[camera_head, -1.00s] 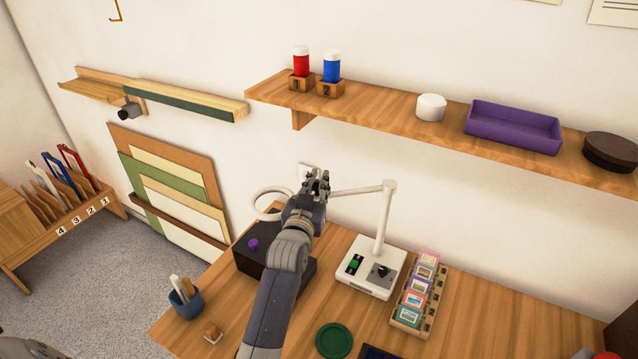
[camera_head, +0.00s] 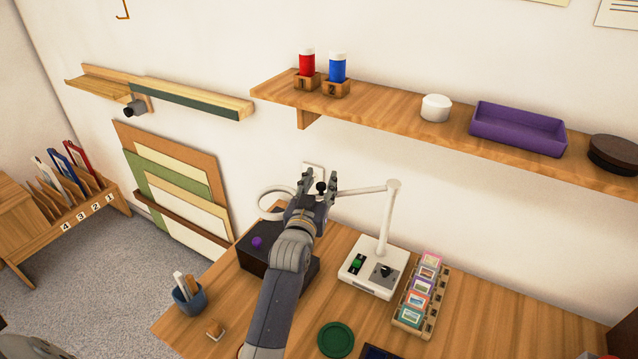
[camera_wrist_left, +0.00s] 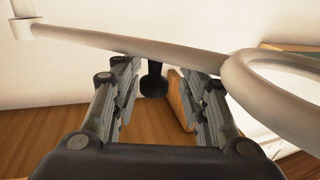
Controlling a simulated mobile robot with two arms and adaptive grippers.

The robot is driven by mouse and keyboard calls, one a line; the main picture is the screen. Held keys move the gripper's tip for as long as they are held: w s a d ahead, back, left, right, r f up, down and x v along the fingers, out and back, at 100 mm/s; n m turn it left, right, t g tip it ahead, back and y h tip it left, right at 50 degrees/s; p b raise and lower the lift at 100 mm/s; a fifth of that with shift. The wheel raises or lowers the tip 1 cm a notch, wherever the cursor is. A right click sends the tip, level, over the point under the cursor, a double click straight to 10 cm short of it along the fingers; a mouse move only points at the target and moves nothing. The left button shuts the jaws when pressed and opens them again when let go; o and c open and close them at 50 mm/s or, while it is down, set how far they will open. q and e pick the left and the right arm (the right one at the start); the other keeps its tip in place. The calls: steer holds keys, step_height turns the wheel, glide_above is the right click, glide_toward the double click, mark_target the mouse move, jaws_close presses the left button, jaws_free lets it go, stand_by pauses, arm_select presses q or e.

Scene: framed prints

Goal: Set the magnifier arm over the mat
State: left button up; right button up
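The magnifier is a white arm (camera_head: 362,189) on an upright post, with a ring lens (camera_head: 264,203) at its left end. It stands on a white base (camera_head: 368,265) with a green switch and a dark knob. A small black handle (camera_wrist_left: 153,80) hangs under the arm near the ring. My left gripper (camera_head: 320,182) is at this handle with its fingers spread. In the left wrist view the handle shows between the open fingers (camera_wrist_left: 157,82), with gaps on both sides. A dark blue flat thing (camera_head: 378,353), perhaps the mat, is cut off by the bottom edge. My right gripper is out of view.
A dark box with a purple knob (camera_head: 257,242) stands under the ring, partly behind my left arm. A rack of small framed slides (camera_head: 419,291) stands right of the base. A green disc (camera_head: 336,340) and a pen cup (camera_head: 188,294) are nearer. A wall shelf (camera_head: 390,111) hangs above.

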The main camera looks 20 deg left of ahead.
mark_target(317, 188)
arm_select(q)
steer(key=shift+s+d, duration=0.2)
steer(key=shift+s, duration=1.05)
steer(key=shift+s+d, duration=0.25)
steer(key=shift+s, duration=0.95)
steer(key=shift+s+d, duration=0.2)
steer(key=shift+s, duration=1.05)
